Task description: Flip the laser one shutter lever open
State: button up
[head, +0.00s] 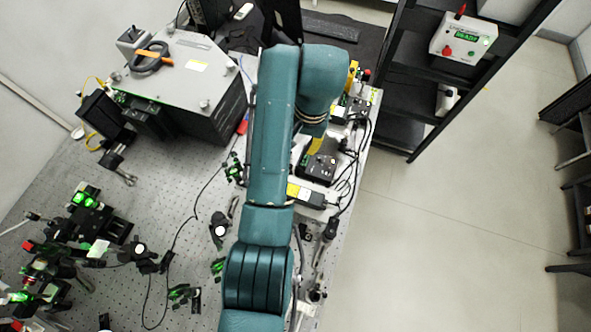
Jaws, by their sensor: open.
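My teal arm reaches up the middle of the head view and folds over at its far end. My gripper is hidden beneath or behind the arm's far end, and I cannot see its fingers. Just below that end is a black box (320,168) with a small yellow part (317,145) at its top, partly covered by the arm. Farther back on the right bench edge is another yellow upright part (352,74), beside black units with green and red details. I cannot tell which of these is the laser one shutter lever, nor its position.
A large grey box (195,85) stands at the back left of the perforated optical table (190,180). Optic mounts (90,215) with green glow crowd the left. Cables (350,190) run along the right edge. A dark shelf (405,75) bears a white control box (463,40).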

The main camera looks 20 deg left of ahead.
jog(key=a+f, duration=0.1)
jog(key=f, duration=1)
jog(key=a+f, duration=0.1)
jog(key=f, duration=0.5)
jog(key=shift+s+a+p, duration=0.3)
jog(key=shift+r, duration=0.1)
grip_shut()
